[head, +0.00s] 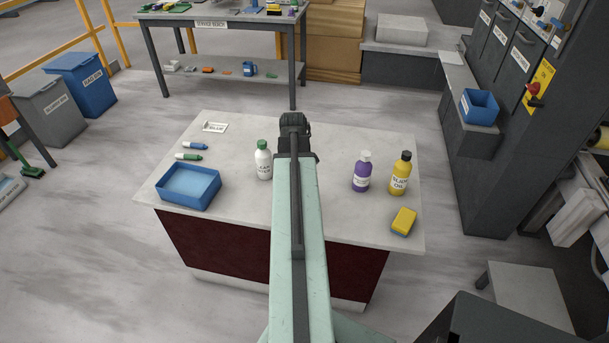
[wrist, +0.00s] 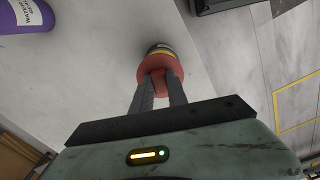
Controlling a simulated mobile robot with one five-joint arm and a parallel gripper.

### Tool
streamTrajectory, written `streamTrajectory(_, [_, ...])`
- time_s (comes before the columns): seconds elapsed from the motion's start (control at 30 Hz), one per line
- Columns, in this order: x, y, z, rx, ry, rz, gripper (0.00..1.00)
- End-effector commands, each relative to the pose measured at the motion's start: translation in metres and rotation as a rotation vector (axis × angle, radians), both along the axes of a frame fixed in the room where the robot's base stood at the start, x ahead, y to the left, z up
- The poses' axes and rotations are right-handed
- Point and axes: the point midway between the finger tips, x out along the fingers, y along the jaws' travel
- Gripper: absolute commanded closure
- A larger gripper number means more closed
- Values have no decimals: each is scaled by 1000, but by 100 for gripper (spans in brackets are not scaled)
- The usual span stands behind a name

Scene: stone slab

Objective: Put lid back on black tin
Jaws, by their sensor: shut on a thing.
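In the wrist view my gripper (wrist: 160,84) is shut on the red lid (wrist: 145,70), with its fingers on the lid's raised middle. The black tin (wrist: 158,48), with a yellow band, shows just past the lid's far edge. The lid overlaps the tin in this view and covers most of it. I cannot tell whether lid and tin touch. In the head view my arm hides the lid and the tin, and the fingertips are not clear.
On the stone slab (head: 235,135) stand a white bottle with a green cap (head: 264,162), a purple bottle (head: 362,174) and a yellow bottle (head: 400,176). A blue tray (head: 188,205), two markers, a small card (head: 215,127) and a yellow sponge (head: 404,220) lie there too.

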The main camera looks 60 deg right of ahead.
Motion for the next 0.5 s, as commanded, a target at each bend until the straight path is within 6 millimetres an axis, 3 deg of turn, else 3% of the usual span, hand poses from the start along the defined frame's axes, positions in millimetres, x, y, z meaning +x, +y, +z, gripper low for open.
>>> streamTrajectory(0.17, [4, 3, 6, 0, 0, 41, 100])
streamTrajectory(0.33, [6, 4, 30, 1, -1, 295, 100])
streamTrajectory(0.5, [7, 5, 31, 1, -1, 389, 100])
